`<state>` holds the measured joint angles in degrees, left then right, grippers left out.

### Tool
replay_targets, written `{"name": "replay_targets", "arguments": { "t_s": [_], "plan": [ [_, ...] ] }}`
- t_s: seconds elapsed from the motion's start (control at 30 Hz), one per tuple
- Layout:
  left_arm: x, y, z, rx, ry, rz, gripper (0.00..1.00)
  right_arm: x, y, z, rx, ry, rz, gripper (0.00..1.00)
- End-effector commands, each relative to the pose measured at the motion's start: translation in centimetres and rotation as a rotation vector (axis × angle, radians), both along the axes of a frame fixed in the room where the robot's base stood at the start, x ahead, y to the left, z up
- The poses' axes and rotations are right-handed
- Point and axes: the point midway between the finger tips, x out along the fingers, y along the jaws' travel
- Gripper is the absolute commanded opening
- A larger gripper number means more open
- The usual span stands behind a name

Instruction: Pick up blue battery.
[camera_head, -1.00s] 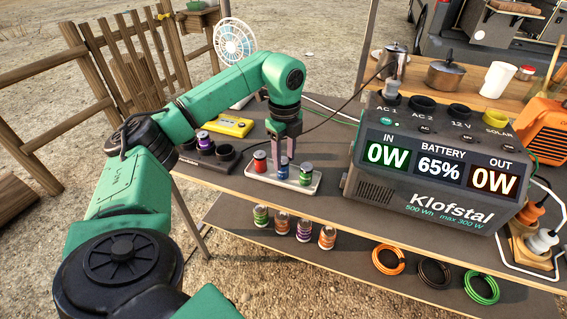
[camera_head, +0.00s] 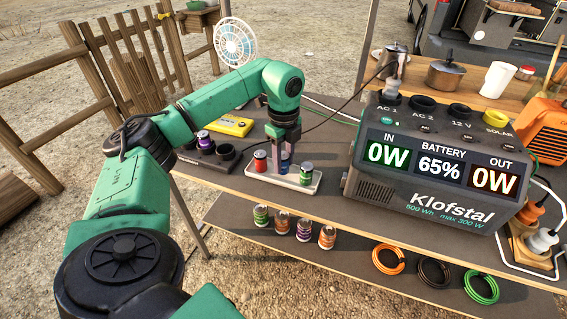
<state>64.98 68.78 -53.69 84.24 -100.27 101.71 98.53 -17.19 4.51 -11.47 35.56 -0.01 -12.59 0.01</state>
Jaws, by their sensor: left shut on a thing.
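The blue battery (camera_head: 284,168) stands in the white tray (camera_head: 277,181) on the table, between a red battery (camera_head: 261,161) on its left and a green battery (camera_head: 306,173) on its right. My left gripper (camera_head: 283,163) points down over the tray and is shut on the blue battery. Its fingers partly hide the battery. I cannot tell whether the battery has left the tray floor. My right gripper is not in view.
A black battery holder (camera_head: 207,160) with a purple battery (camera_head: 204,141) and a yellow device (camera_head: 231,125) are left of the tray. The large power station (camera_head: 430,165) stands to the right.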

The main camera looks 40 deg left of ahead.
Motion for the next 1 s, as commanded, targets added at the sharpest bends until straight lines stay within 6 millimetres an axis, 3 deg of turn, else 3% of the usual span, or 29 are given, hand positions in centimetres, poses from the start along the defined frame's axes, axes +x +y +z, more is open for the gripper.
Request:
{"name": "replay_targets", "arguments": {
  "t_s": [0.17,0.23,0.4,0.5,0.63,1.0],
  "plan": [
    [0.1,-0.1,5.0,-0.002,-0.008,0.0,0.0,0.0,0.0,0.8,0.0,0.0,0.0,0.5],
    [0.2,-0.1,7.8,-0.004,-0.01,-0.001,0.0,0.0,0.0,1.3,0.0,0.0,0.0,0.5],
    [0.1,0.0,15.3,0.0,-0.006,0.002,0.0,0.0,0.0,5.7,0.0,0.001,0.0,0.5],
    [0.0,0.0,17.4,0.0,-0.004,0.001,0.0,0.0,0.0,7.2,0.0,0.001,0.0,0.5],
    [0.0,0.0,18.6,0.0,-0.002,0.001,0.0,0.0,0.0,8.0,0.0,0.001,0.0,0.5],
    [0.0,0.1,18.6,-0.001,-0.001,0.0,0.0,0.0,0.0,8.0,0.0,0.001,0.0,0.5]
  ]
}}
